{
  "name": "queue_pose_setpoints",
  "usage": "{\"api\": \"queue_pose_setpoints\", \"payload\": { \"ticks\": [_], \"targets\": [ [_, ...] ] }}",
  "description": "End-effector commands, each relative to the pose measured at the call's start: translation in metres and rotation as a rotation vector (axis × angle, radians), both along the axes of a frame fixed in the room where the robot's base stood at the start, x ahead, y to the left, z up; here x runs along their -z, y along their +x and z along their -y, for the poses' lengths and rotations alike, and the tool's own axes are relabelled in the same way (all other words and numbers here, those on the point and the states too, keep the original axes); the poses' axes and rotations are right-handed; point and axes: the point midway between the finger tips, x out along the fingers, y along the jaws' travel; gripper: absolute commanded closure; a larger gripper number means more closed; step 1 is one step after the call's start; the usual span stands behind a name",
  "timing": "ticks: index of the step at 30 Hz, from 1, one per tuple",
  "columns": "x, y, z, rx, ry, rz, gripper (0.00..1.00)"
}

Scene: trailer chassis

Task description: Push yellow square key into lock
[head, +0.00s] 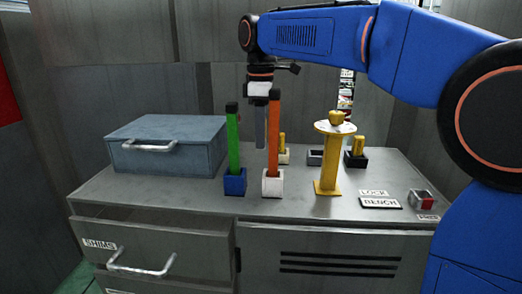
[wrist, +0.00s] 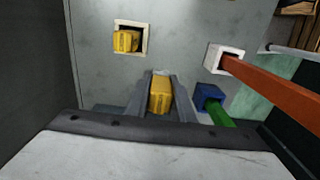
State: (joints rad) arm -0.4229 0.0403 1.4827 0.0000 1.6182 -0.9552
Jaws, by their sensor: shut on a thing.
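A yellow block (wrist: 160,95), which looks like the yellow square key, sits between the two grey fingers of my gripper (wrist: 160,88). The gripper is shut on it, pointing down over the bench. In the head view my gripper (head: 260,130) is partly behind the orange bar, and the held block is hidden. A second yellow block (wrist: 127,41) stands in a cream square socket (wrist: 119,24), ahead and left of the fingers in the wrist view. They also show in the head view as a yellow block (head: 282,141) and its pale socket (head: 284,157). I cannot tell which socket is the lock.
An orange bar (head: 273,140) in a white socket and a green bar (head: 233,140) in a blue socket stand close to my gripper. A yellow stand (head: 327,172), a grey socket (head: 315,158) and a black socket (head: 355,160) are right. A blue-grey box (head: 170,145) is left.

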Motion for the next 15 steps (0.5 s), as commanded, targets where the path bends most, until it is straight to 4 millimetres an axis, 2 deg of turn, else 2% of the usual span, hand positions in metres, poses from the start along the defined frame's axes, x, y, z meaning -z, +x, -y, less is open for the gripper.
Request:
{"api": "queue_pose_setpoints", "payload": {
  "ticks": [3,6,12,15],
  "targets": [
    [-0.018,0.001,0.000,0.000,0.001,0.002,1.00],
    [-0.028,0.000,0.000,0.000,0.001,0.001,1.00],
    [-0.036,0.000,0.000,0.000,0.000,0.000,1.00],
    [-0.048,-0.004,-0.002,-0.001,0.001,0.002,1.00]
  ]
}}
